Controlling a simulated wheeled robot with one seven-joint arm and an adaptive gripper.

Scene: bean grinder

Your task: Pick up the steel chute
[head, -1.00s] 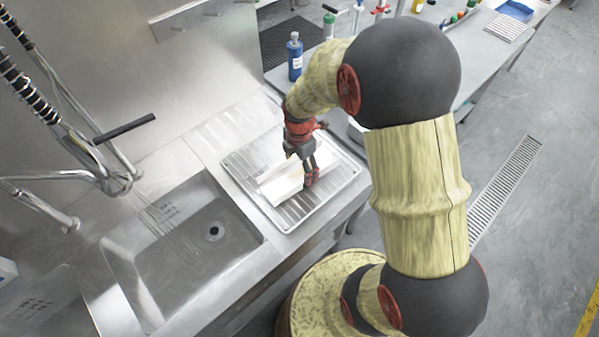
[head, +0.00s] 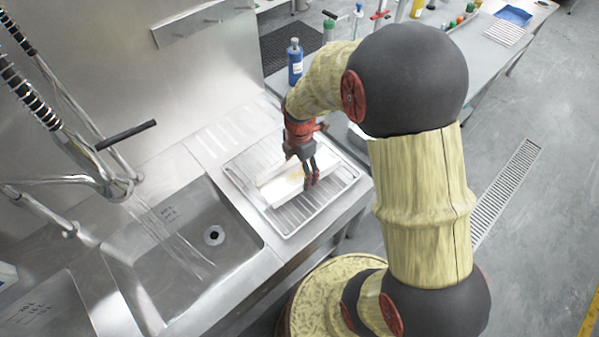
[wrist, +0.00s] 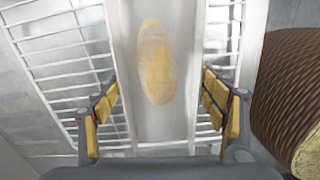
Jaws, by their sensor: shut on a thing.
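The steel chute (head: 285,187) is a pale, shiny open channel lying at a slant over the wire rack (head: 302,226) beside the sink. In the wrist view, the chute (wrist: 160,122) runs up the middle with a yellowish-brown stain on its floor. My gripper (head: 311,175) is at its right-hand part in the head view. In the wrist view, my gripper (wrist: 158,100) has one yellow-padded finger at each side wall of the chute, closed on it. The fingertips partly hide the walls. I cannot tell whether the chute is clear of the rack.
A sink (head: 190,235) lies to the left, with a faucet and hose (head: 75,150) over it. A blue bottle (head: 295,62) stands behind the rack. A brown ribbed round thing (wrist: 295,95) is close on the right in the wrist view.

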